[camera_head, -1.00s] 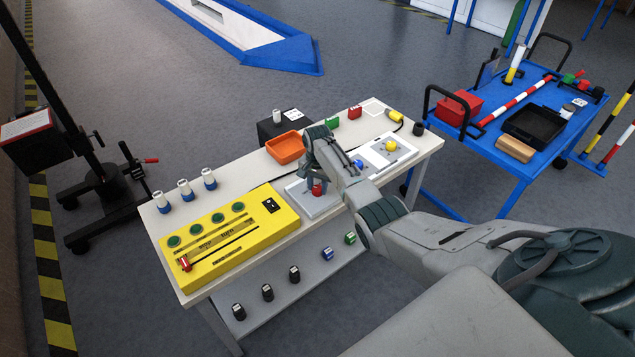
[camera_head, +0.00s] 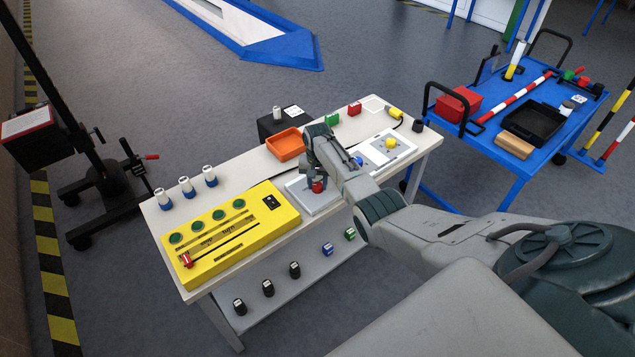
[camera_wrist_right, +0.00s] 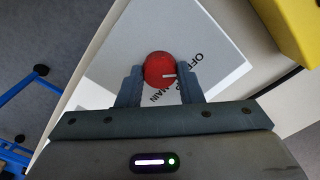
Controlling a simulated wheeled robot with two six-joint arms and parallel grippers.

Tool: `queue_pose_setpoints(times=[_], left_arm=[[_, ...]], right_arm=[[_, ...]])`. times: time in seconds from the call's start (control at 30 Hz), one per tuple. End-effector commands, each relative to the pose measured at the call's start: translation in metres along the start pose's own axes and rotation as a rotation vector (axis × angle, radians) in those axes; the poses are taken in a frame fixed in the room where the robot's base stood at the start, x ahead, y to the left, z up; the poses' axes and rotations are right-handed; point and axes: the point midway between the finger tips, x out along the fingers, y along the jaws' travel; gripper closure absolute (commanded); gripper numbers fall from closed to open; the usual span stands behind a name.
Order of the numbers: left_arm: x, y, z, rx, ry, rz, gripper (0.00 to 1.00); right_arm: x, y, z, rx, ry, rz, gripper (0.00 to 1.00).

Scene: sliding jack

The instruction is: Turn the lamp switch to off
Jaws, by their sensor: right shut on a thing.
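A red round knob (camera_head: 319,186) sits on a pale plate (camera_head: 301,198) on the white table. The plate (camera_wrist_right: 222,78) there bears the words "OFF" and "MAIN", partly covered by a finger. My right gripper (camera_wrist_right: 160,74) has one finger on each side of the knob and is shut on it. In the head view my right gripper (camera_head: 315,181) reaches down over the plate. No label reading "lamp" is legible. My left gripper is not in view.
A yellow box (camera_head: 228,238) with green buttons and a slider stands left of the plate. A second panel (camera_head: 402,148) with yellow and blue knobs lies to the right. An orange tray (camera_head: 286,145) is behind. A blue cart (camera_head: 560,142) stands further right.

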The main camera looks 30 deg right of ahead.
Motion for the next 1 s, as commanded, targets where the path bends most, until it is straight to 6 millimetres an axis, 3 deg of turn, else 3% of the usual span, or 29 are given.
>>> queue_pose_setpoints(times=[0.07,0.1,0.2,0.57,0.77,1.0], left_arm=[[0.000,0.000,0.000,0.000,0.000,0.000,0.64],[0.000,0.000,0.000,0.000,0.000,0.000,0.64],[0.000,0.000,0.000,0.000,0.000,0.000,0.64],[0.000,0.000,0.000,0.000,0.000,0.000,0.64],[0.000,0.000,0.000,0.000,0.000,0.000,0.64],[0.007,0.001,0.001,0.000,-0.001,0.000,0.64]], right_arm=[[0.000,0.000,0.000,-0.001,0.001,-0.001,0.90],[-0.001,0.000,0.000,-0.001,0.001,-0.001,0.63],[0.000,0.000,0.000,0.000,0.001,-0.001,0.45],[-0.005,0.000,0.000,0.000,0.001,0.000,0.45],[-0.032,0.000,-0.001,0.000,0.004,-0.001,0.45],[-0.079,0.000,-0.001,-0.001,0.004,-0.001,0.45]])
